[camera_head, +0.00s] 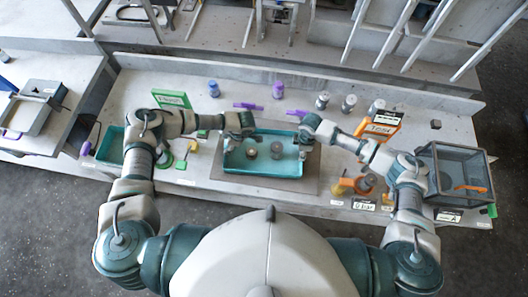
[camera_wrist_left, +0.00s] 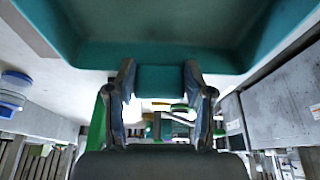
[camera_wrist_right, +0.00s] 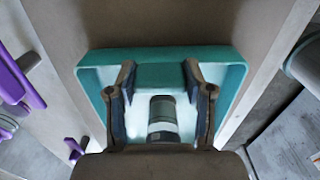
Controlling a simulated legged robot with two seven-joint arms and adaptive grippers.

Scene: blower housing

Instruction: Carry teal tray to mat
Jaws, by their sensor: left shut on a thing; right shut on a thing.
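The teal tray (camera_head: 235,168) is in the middle of the table, over a brown-grey mat (camera_head: 300,184). I cannot tell whether it touches the mat. Two grey cylindrical parts (camera_head: 276,150) stand in it.
A green bin (camera_head: 110,146) stands at the left and a clear grey box (camera_head: 458,168) at the right. Bottles, including a purple one (camera_head: 278,90), stand behind the tray.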

